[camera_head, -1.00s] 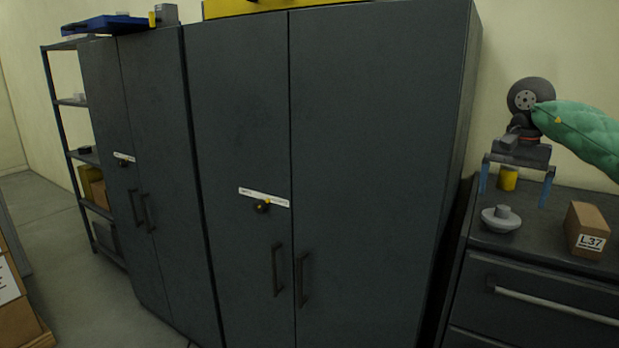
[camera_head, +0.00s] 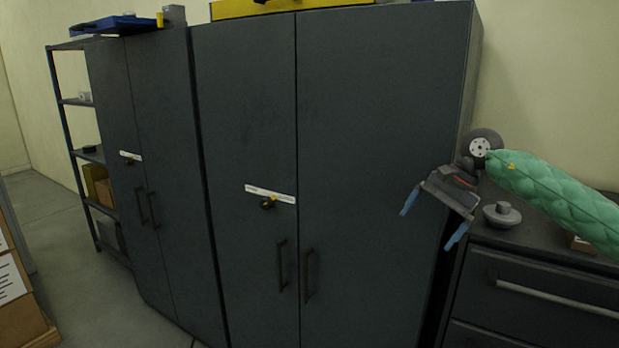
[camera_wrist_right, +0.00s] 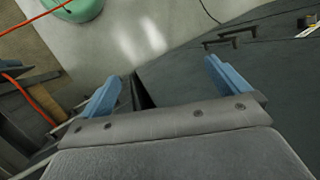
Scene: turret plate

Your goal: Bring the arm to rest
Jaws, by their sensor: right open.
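My right gripper (camera_head: 434,217) is open and empty, its two blue fingers spread wide apart. It hangs tilted in front of the right edge of the large dark cabinet (camera_head: 380,150), left of the grey drawer unit (camera_head: 540,300). My right arm, in a green quilted sleeve, reaches in from the right. In the right wrist view the open fingers (camera_wrist_right: 160,88) have nothing between them but floor and the cabinet front beyond. My left gripper is not in view.
A grey round knobbed part (camera_head: 501,215) sits on the drawer unit. A box (camera_head: 582,244) there is mostly hidden behind my arm. A second dark cabinet (camera_head: 160,120) and a shelf rack (camera_head: 75,150) stand left.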

